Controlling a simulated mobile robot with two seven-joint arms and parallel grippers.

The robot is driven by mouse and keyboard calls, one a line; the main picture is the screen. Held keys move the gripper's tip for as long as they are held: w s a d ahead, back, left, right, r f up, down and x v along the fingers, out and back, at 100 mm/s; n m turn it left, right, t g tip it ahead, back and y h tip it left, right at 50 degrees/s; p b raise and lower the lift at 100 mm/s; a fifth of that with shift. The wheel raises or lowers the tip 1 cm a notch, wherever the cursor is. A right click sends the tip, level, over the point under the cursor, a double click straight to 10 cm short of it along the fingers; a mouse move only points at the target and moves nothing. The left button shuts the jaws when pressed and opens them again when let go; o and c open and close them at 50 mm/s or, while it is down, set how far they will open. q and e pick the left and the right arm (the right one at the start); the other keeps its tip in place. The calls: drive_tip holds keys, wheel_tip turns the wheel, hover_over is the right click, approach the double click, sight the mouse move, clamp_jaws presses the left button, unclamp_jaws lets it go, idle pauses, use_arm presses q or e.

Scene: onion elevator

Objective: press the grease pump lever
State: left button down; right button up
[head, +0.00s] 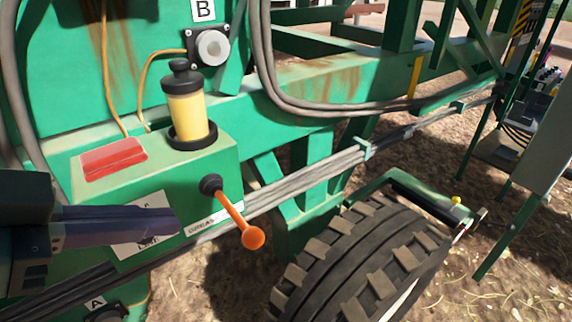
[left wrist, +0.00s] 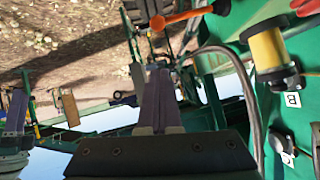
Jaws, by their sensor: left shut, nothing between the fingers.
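The grease pump lever (head: 233,220) is an orange rod with a round ball end, set on a black pivot on the front of a green box (head: 218,165) marked GREASE. It slants down to the right in the head view. In the left wrist view the lever (left wrist: 183,16) shows at the top. My left gripper (head: 172,224) is shut and empty, left of the lever and apart from it in the head view. Its closed fingers (left wrist: 159,75) also show in the left wrist view.
A yellow grease reservoir (head: 187,117) with a black cap and a red block (head: 114,158) sit on the box. A round connector (head: 212,47) marked B is above. A large tyre (head: 360,262) stands at lower right. Cables run along the green frame. Dirt ground lies below.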

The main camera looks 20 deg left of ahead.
use_arm(q)
drive_tip(key=shift+w, duration=0.1)
drive_tip(key=p, duration=0.1)
approach(257, 230)
drive_tip(key=w+d, duration=0.3)
drive_tip(key=shift+w+a+f, duration=0.15)
drive_tip(key=shift+w+f, duration=0.2)
drive_tip(key=shift+f, duration=0.4)
drive_tip(key=shift+w+a+f, duration=0.15)
drive_tip(key=shift+w+f, duration=0.15)
drive_tip(key=shift+f, duration=0.45)
drive_tip(key=shift+f, duration=0.15)
